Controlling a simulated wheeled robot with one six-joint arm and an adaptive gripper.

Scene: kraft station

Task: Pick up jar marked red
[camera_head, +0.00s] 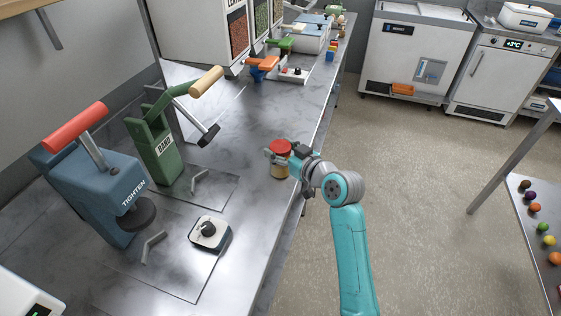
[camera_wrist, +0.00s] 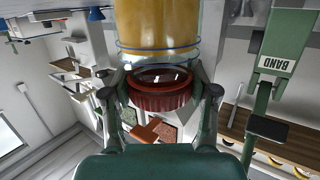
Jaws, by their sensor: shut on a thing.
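The jar with the red lid (camera_head: 281,147) is near the front edge of the steel counter, upright in the head view. It has amber-yellow contents. My gripper (camera_head: 279,156) comes from the right and is shut on the jar just below its lid. In the wrist view, the jar (camera_wrist: 155,28) appears lid-down, with its dark red lid between the two fingers of my gripper (camera_wrist: 161,88). I cannot tell whether the jar's base touches the counter.
A green BAND press (camera_head: 155,150) and a blue TIGHTEN press (camera_head: 98,185) with a red handle stand at the left. A small white box with a black knob (camera_head: 210,232) sits in front of them. Dispensers and orange and green tools line the counter farther back. The floor (camera_head: 420,200) at the right is clear.

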